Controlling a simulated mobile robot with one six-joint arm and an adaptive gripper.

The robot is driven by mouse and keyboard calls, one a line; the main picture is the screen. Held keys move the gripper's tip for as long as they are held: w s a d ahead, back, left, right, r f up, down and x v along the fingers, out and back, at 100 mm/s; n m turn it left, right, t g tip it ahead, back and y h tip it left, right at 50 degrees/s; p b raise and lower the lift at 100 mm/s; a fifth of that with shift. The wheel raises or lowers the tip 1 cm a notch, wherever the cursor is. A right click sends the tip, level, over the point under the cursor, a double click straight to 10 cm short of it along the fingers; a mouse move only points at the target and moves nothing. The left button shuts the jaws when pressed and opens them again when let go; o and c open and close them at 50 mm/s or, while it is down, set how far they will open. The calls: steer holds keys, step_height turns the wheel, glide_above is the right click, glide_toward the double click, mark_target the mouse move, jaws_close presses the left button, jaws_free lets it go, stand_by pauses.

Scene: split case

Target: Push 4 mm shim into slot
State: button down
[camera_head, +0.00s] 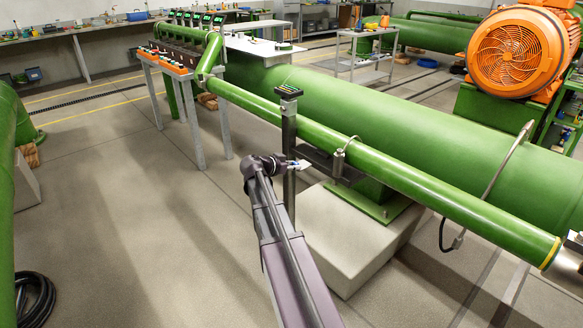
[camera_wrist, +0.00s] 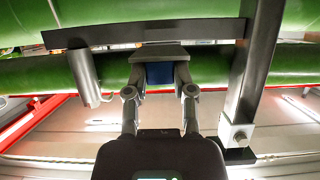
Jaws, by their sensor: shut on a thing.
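My gripper (camera_wrist: 160,77) is shut on a small blue block (camera_wrist: 159,74), seen between its fingertips in the wrist view. The block may be the shim or its handle; its thickness cannot be read. A grey plate (camera_wrist: 158,53) lies directly beyond the block and hides its far end. The plate is by a dark bar (camera_wrist: 215,29) that runs across the view. I cannot make out the slot, or whether the shim is in it. In the head view my gripper (camera_head: 296,165) is small, beside a grey post (camera_head: 289,137) under the green pipe.
A thin green pipe (camera_head: 265,107) and a large green cylinder (camera_head: 400,130) run close behind. A metal cylinder (camera_wrist: 84,77) hangs left of the gripper in the wrist view.

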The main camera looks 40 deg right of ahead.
glide_toward(321, 154)
steer(key=shift+w+d+f, duration=0.1)
steer(key=shift+f, duration=0.6)
steer(key=shift+w+d+f, duration=0.1)
steer(key=shift+d+f, duration=0.05)
steer(key=shift+f, duration=0.5)
steer(key=shift+w+d, duration=0.15)
steer(key=shift+d, duration=2.85)
stand_by(3.4)
